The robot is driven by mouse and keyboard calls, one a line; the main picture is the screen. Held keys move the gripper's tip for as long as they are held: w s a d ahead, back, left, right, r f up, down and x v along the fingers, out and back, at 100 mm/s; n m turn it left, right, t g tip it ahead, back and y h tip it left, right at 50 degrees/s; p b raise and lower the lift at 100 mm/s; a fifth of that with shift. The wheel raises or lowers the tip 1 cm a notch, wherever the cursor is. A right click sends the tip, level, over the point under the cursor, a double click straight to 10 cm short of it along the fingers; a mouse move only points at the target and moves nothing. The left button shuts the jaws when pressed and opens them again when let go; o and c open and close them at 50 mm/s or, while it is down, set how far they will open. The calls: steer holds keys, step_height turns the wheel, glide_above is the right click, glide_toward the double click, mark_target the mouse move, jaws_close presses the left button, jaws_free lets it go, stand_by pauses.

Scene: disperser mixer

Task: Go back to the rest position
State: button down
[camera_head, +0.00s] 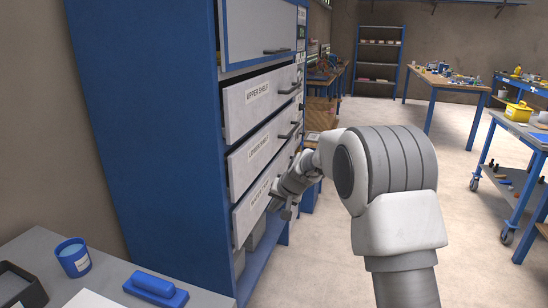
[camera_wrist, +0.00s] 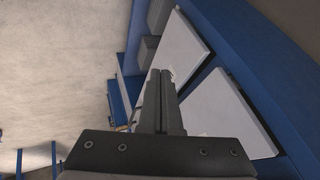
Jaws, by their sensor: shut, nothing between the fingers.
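My gripper (camera_head: 287,212) is in front of the lowest labelled drawer of the blue cabinet, at the end of my outstretched arm. In the wrist view my gripper's two fingers (camera_wrist: 160,76) lie together, shut and empty. The blue cabinet (camera_head: 150,130) has an upper shelf drawer (camera_head: 255,105), a drawer below it (camera_head: 255,160) and a bottom drawer (camera_head: 245,215). The drawers stand out a little from the cabinet front. My arm hides part of the bottom drawer's front. I cannot tell whether my gripper touches its handle.
A grey worktop (camera_head: 45,255) with a blue cup (camera_head: 73,257) and a blue block-like tool (camera_head: 155,288) is at the lower left. A blue wheeled cart (camera_head: 525,135) stands at the right, with a blue-legged table (camera_head: 445,82) behind. The floor between is clear.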

steer(key=s+d+r+n+h, duration=0.1)
steer(key=s+d+r, duration=0.3)
steer(key=s+r, duration=0.4)
steer(key=s+d+r, duration=0.3)
steer(key=s+r, duration=0.3)
steer(key=s, duration=0.5)
steer(key=s+d+f+h, duration=0.15)
steer(key=s+d, duration=0.25)
steer(key=s, duration=0.8)
steer(key=s+d+h, duration=0.2)
steer(key=s+d, duration=0.2)
steer(key=s, duration=0.7)
step_height(320, 180, up, 14)
steer(key=p, duration=1.3)
steer(key=shift+s+n+p, duration=0.3)
steer(key=shift+n+p, duration=0.1)
